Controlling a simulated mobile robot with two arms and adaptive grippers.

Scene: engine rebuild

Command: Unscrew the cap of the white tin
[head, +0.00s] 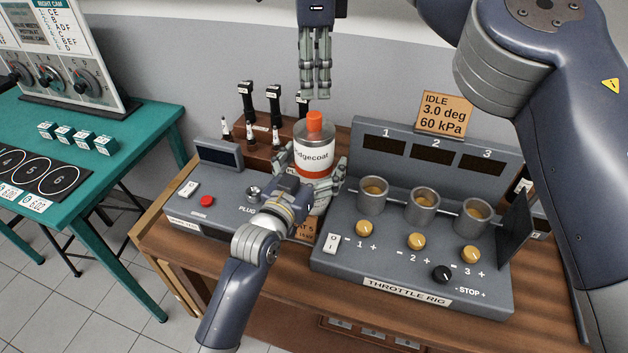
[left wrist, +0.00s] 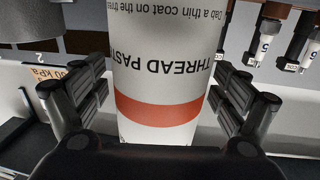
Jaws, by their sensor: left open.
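The white tin (head: 313,158) stands upright at the middle of the bench, with an orange cap (head: 314,122) on top and an orange band low on its label. My left gripper (head: 318,188) is open around the tin's body, a finger on either side. In the left wrist view the tin (left wrist: 165,60) fills the space between the fingers (left wrist: 165,98), with its print upside down; firm contact cannot be told. My right gripper (head: 315,95) hangs straight down above the cap, apart from it. Its finger spread cannot be judged from this side.
The throttle rig (head: 410,275) with its cups and knobs stands right of the tin. A grey box (head: 205,205) with a red button lies left. A wooden rack (head: 250,135) with black-topped items is behind. A green table (head: 150,125) stands further left.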

